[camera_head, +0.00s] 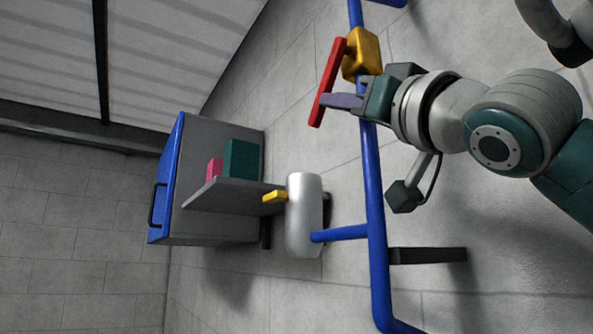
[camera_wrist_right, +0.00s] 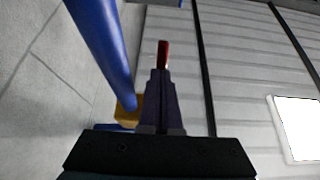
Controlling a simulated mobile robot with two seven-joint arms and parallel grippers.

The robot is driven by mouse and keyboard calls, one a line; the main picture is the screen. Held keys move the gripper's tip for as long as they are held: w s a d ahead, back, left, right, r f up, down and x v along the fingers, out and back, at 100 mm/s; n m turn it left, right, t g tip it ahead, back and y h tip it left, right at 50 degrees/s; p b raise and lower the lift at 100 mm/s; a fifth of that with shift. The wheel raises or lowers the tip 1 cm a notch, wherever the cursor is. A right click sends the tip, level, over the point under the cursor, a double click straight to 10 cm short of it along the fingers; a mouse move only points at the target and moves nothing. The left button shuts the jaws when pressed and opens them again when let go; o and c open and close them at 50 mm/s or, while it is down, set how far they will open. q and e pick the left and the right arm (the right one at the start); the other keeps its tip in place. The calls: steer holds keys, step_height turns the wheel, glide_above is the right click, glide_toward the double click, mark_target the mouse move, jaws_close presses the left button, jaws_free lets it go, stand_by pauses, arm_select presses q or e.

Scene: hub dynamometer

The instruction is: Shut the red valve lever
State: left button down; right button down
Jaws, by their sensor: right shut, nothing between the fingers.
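The red valve lever (camera_head: 328,82) sits on a yellow valve body (camera_head: 363,52) on the blue pipe in the head view. It lies slanted, at a small angle to the pipe. My right gripper (camera_head: 328,99) is shut with nothing between its fingers, its tips at the lever's lower part; I cannot tell whether they touch it. In the right wrist view the closed fingers (camera_wrist_right: 162,78) point at the red lever (camera_wrist_right: 163,54), of which only a small part shows. The yellow valve body (camera_wrist_right: 127,110) is partly hidden behind the fingers there. My left gripper is not in view.
The blue pipe (camera_head: 373,190) runs past the valve, with a branch to a silver cylinder (camera_head: 304,215) that has a yellow handle (camera_head: 274,196). A grey cabinet (camera_head: 225,140) with a blue door (camera_head: 168,180) carries a shelf with pink and green blocks.

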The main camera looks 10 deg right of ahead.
steer(key=shift+w+a+f+t+b, duration=0.1)
steer(key=shift+w+f+t+b, duration=0.15)
steer(key=shift+f+b, duration=0.45)
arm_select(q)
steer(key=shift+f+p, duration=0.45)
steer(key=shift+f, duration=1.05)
arm_select(e)
steer(key=shift+t+x, duration=0.25)
steer(key=shift+x, duration=1.05)
steer(key=shift+r, duration=0.2)
